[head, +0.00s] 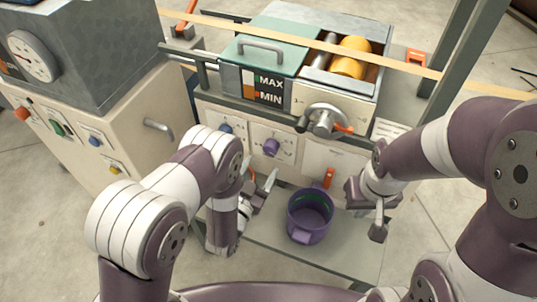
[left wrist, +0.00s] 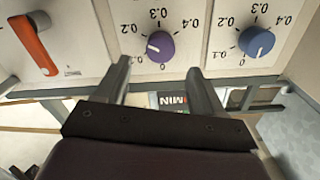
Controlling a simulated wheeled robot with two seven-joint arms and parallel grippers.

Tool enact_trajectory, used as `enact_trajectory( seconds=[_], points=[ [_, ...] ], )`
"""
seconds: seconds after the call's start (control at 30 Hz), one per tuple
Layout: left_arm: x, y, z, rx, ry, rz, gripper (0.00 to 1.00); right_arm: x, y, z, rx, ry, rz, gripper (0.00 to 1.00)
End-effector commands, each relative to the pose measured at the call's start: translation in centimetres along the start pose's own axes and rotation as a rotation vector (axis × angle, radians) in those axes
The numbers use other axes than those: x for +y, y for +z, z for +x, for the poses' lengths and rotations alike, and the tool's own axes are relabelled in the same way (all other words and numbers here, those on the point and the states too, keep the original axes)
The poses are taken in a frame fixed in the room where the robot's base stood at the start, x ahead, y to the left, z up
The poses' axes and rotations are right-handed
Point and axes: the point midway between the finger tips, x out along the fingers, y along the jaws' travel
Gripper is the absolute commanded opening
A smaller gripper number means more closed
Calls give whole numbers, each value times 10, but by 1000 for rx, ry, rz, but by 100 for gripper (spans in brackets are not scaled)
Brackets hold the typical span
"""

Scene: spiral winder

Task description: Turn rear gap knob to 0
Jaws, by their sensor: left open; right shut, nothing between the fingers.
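A purple knob (head: 271,146) and a blue knob (head: 226,128) sit on the machine's cream front panel, each with its own number scale. I cannot tell by label which is the rear gap knob. In the left wrist view, the purple knob (left wrist: 160,46) is ahead of and between my fingers, and the blue knob (left wrist: 256,41) is off to the right. My right gripper (head: 378,228) is shut and empty, right of the purple bucket.
The purple bucket (head: 310,215) stands on the lower shelf (head: 345,258). An orange lever (head: 328,178) is on the panel right of the knobs. A crank handle (head: 322,120) juts out above. A grey cabinet with a gauge (head: 33,56) stands at left.

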Motion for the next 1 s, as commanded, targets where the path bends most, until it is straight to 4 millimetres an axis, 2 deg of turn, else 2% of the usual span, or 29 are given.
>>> enact_trajectory(
  seconds=[0.1, 0.3, 0.63, 0.8, 1.0],
  points=[
    [0, 2, 29, 1, -1, -1, 69, 0, 1, 7, 0, 0, 0, 0],
    [0, 2, 60, -1, -1, -2, 69, 0, 2, 11, -1, 0, 0, 0],
    [0, 1, 67, -3, 0, -2, 69, 0, 2, 11, -1, 0, 0, 0],
    [0, 1, 67, -3, 0, -2, 13, 0, 2, 11, -1, 0, 0, 0],
    [0, 1, 67, -3, 0, -7, 13, 0, 2, 11, -1, 0, 0, 0]
  ],
)
